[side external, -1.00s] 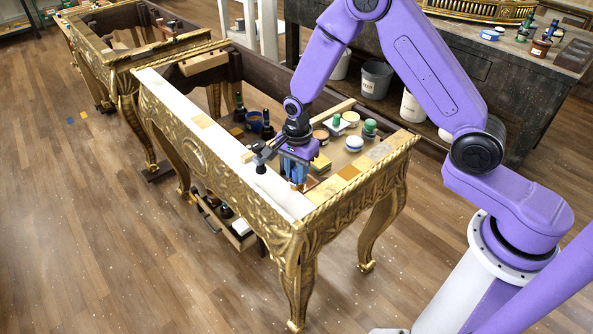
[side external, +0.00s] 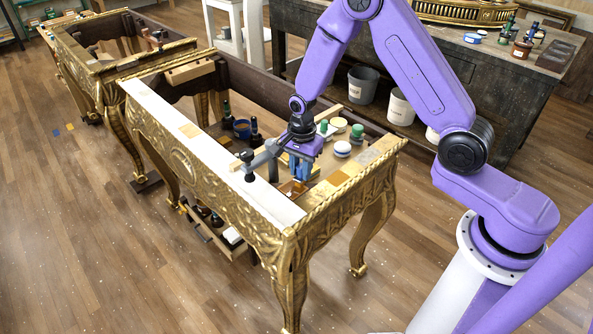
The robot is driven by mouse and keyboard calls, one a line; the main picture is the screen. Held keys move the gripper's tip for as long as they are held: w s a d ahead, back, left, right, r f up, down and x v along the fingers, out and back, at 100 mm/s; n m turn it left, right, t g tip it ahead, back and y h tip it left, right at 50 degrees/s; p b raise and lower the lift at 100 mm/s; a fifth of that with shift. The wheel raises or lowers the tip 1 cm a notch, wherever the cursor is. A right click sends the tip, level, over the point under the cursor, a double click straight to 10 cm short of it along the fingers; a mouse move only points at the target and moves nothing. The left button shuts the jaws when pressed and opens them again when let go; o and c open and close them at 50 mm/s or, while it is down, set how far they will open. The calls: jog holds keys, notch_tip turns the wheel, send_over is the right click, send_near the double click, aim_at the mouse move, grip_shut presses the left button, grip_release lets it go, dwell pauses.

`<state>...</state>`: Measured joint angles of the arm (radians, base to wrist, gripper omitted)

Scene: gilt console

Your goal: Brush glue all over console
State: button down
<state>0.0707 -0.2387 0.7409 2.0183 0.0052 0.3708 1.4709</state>
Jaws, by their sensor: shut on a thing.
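The gilt console (side external: 203,165) stands on the wood floor in the middle, with carved legs and an open top. A white strip (side external: 150,104) with a tan patch (side external: 190,130) runs along its long front rail. The short right rail has tan, orange and grey patches (side external: 352,170). My gripper (side external: 299,176) points down over the open inside, just behind the right part of the white strip. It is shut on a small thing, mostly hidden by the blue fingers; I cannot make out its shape. A small orange-brown open box (side external: 292,188) lies just below the fingertips.

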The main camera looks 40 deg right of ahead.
jog(key=shift+a, duration=3.2)
jog(key=shift+w+d, duration=0.1)
jog(key=shift+w, duration=0.45)
jog(key=shift+d, duration=3.1)
jog(key=shift+a, duration=3.05)
jog(key=shift+d, duration=3)
jog(key=shift+r, duration=3.85)
